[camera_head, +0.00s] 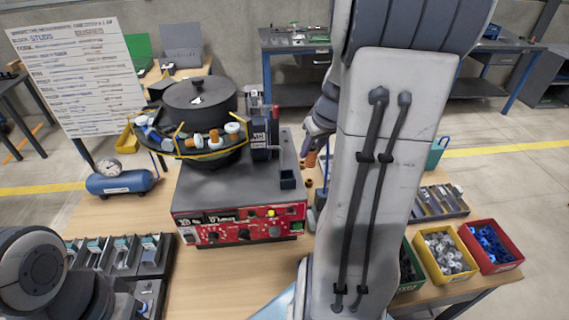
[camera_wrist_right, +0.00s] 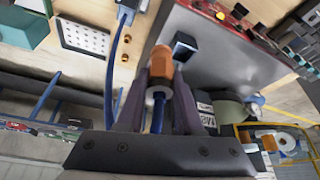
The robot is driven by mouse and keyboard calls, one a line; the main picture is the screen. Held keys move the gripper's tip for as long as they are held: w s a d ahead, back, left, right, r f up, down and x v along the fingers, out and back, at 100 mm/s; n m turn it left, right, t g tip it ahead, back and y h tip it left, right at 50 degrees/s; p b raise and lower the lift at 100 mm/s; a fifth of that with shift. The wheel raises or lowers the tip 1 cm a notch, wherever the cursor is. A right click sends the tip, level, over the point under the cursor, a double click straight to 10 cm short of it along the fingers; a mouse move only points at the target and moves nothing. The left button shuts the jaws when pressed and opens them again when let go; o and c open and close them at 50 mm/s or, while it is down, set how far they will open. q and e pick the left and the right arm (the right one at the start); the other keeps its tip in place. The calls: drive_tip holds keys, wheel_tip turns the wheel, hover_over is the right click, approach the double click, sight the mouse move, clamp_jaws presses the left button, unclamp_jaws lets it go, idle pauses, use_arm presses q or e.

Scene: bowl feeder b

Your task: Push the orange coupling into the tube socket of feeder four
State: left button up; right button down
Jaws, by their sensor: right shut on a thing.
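My right gripper (camera_head: 312,150) is to the right of the bowl feeder (camera_head: 240,185), low over the table. In the right wrist view the gripper (camera_wrist_right: 160,82) is shut on the orange coupling (camera_wrist_right: 161,66), which has a white collar and a blue tube behind it. The coupling (camera_head: 311,159) also shows as a small orange piece in the head view. Small brass-coloured fittings (camera_wrist_right: 125,57) lie beyond it; I cannot tell which is the tube socket of feeder four. The coupling's front end looks free. My left gripper is out of view.
The feeder's bowl (camera_head: 200,102) holds orange and white parts on its rim. A small dark cup (camera_head: 288,179) projects near the feeder's right corner. A blue tank (camera_head: 120,183) stands left. Yellow (camera_head: 425,270) and red (camera_head: 508,262) bins stand front right.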

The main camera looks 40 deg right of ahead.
drive_tip(key=w+a+f, duration=0.1)
drive_tip(key=w+f, duration=0.1)
drive_tip(key=w+a+f, duration=0.1)
drive_tip(key=f, duration=0.2)
drive_tip(key=w+a+f, duration=0.1)
drive_tip(key=w+f, duration=0.1)
drive_tip(key=f, duration=0.1)
drive_tip(key=shift+w+a, duration=0.1)
drive_tip(key=shift+w, duration=0.25)
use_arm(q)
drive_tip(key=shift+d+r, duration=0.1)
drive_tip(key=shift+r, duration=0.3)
use_arm(e)
drive_tip(key=shift+f, duration=0.15)
drive_tip(key=c, duration=0.6)
unclamp_jaws()
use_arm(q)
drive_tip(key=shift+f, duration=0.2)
use_arm(e)
drive_tip(key=shift+o, duration=0.2)
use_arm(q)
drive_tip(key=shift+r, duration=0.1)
